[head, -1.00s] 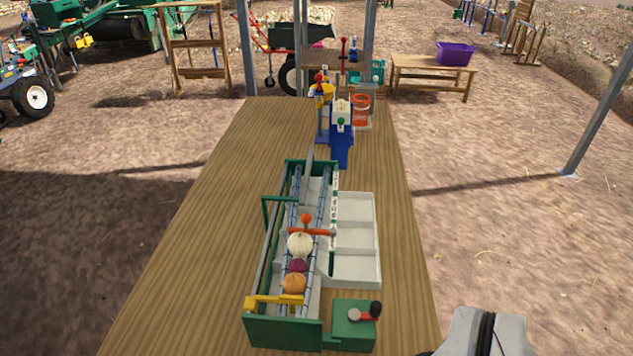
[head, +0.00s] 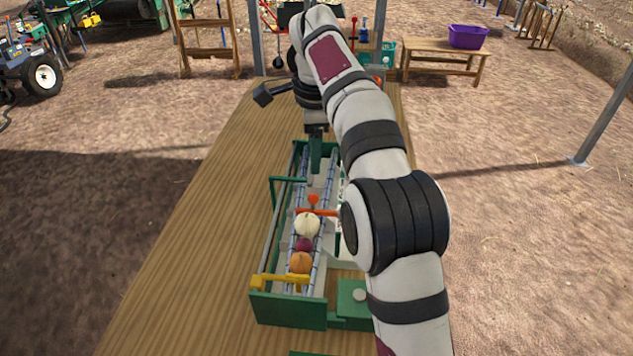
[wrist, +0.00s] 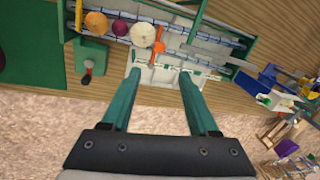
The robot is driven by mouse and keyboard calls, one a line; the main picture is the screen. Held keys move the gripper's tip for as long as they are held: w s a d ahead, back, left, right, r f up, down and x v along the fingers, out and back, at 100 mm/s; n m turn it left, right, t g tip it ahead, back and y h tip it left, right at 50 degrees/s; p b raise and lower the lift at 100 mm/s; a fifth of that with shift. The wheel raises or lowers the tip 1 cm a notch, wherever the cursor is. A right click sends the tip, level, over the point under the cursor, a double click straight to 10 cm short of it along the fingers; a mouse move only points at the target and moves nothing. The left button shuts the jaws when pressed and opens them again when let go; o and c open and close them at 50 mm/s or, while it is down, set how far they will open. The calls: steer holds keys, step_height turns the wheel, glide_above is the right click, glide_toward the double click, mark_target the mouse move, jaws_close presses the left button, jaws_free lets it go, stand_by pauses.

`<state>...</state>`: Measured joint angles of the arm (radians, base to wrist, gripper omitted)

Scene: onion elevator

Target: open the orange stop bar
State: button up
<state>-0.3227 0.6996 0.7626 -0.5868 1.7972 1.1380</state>
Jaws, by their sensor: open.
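The orange stop bar (head: 322,212) lies across the roller lane of the green-framed onion elevator (head: 290,311), with a round orange knob (head: 313,200) at it. In the wrist view the stop bar (wrist: 158,44) shows beyond the fingertips, between their lines. A white onion (head: 307,225) sits right against or close to the bar, then a purple onion (head: 304,245) and an orange-brown onion (head: 301,263) behind it. My gripper (wrist: 158,72) is open and empty, its green fingers apart. In the head view my gripper (head: 315,172) points down on the far side of the bar.
A yellow bar (head: 280,282) crosses the lane's near end. A green block with a lever (wrist: 87,66) stands beside it. A pale divided tray (wrist: 140,72) adjoins the lane. My arm hides much of the tray and far table in the head view. The left tabletop is clear.

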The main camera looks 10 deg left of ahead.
mark_target(313, 196)
steer(key=w+f, duration=0.1)
steer(key=f, duration=0.8)
steer(key=w+f, duration=0.1)
steer(key=f, duration=0.3)
steer(key=shift+w+a+f, duration=0.2)
steer(key=shift+w+f, duration=0.1)
steer(key=shift+f, duration=0.1)
jaws_close()
stand_by(0.5)
